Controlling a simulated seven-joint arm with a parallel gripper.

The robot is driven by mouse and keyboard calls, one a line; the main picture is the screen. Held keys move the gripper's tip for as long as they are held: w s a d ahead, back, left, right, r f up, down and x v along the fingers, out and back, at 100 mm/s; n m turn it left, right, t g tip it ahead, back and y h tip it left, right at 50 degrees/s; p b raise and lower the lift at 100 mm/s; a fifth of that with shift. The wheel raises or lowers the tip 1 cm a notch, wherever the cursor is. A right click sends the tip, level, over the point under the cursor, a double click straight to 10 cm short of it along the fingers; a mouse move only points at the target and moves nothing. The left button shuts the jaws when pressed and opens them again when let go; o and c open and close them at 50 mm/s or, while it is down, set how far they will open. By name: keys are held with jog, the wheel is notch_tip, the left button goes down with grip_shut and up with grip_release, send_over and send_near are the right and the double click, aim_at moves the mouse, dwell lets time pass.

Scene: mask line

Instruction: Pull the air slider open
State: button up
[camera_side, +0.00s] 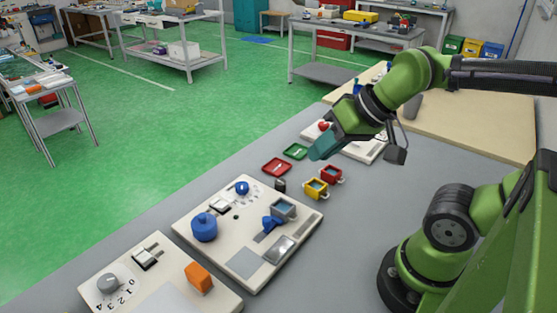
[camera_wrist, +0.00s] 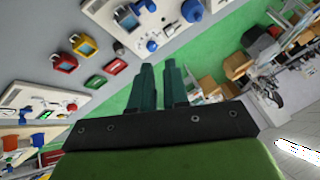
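A cream panel (camera_side: 182,222) on the grey table carries several fixtures. A blue handle (camera_side: 271,224) sits on a dark grey track beside a grey-blue square box (camera_side: 283,210); it looks like the air slider, but I cannot read a label.
A big blue knob (camera_side: 204,227) and a small blue knob (camera_side: 242,187) share the panel. Yellow (camera_side: 316,189) and red (camera_side: 332,174) cups and red (camera_side: 277,167) and green (camera_side: 295,151) trays lie between panel and gripper. Another panel (camera_side: 170,285) is at front left.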

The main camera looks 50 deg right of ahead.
jog(key=o, duration=0.6)
jog(key=w, duration=0.1)
jog(key=w+f+g, duration=0.2)
jog(key=w, duration=0.1)
jog(key=shift+d, duration=0.25)
jog(key=shift+c, duration=0.2)
jog(key=m+g, duration=0.4)
jog(key=g, duration=0.3)
send_over(266, 219)
jog(key=w+d, duration=0.4)
jog(key=d, duration=0.2)
jog(key=w+d+x, duration=0.1)
jog(key=x, duration=0.3)
jog(key=shift+a+m+g+y, duration=0.5)
jog(key=shift+a+g+y, duration=0.1)
jog(key=shift+a+g, duration=0.1)
jog(key=x, duration=1.5)
jog(key=shift+a, duration=0.1)
jog(key=shift+c, duration=0.3)
jog(key=shift+w, duration=0.1)
grip_shut()
jog(key=shift+a, duration=0.1)
